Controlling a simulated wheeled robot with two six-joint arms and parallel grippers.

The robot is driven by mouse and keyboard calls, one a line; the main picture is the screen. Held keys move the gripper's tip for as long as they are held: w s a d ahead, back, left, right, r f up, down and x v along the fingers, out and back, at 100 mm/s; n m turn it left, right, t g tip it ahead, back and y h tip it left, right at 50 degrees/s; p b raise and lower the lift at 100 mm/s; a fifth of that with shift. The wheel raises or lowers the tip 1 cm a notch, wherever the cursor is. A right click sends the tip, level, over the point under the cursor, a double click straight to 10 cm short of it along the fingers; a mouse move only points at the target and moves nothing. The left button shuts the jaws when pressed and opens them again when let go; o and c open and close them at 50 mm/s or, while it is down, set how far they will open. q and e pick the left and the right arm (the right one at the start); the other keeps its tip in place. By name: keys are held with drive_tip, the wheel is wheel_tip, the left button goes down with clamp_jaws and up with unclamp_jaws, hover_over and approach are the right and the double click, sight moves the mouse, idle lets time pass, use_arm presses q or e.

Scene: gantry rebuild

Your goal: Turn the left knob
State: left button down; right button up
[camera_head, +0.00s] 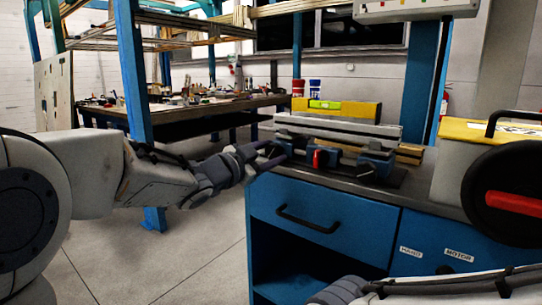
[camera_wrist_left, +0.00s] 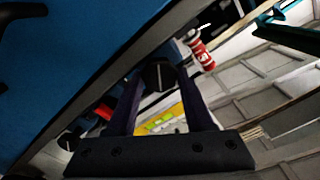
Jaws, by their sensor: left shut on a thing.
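My left gripper (camera_head: 275,154) reaches in from the left to the near left corner of the bench top. Its dark purple fingers point at the left end of a clamp-like fixture (camera_head: 340,131) with blue blocks. In the left wrist view the gripper (camera_wrist_left: 161,78) is shut on a dark, rounded left knob (camera_wrist_left: 158,74), one finger on each side. In the head view the fingers largely hide this knob. A red knob (camera_head: 319,158) sits farther right on the fixture. My right gripper is not in view; only part of my right arm shows at the bottom right.
The fixture stands on a blue cabinet (camera_head: 320,212) with a drawer handle. A yellow-topped machine (camera_head: 460,160) with a reel stands right. A blue post (camera_head: 134,80) rises behind my left arm. Open floor (camera_head: 190,262) lies left of the cabinet.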

use_arm(q)
drive_tip(key=shift+f, duration=0.1)
idle(0.3)
drive_tip(key=shift+c, duration=1.5)
unclamp_jaws()
drive_tip(key=shift+s, duration=0.1)
drive_tip(key=p+v, duration=0.2)
drive_tip(key=v, duration=0.8)
drive_tip(key=shift+s+a, duration=0.15)
drive_tip(key=shift+s, duration=0.05)
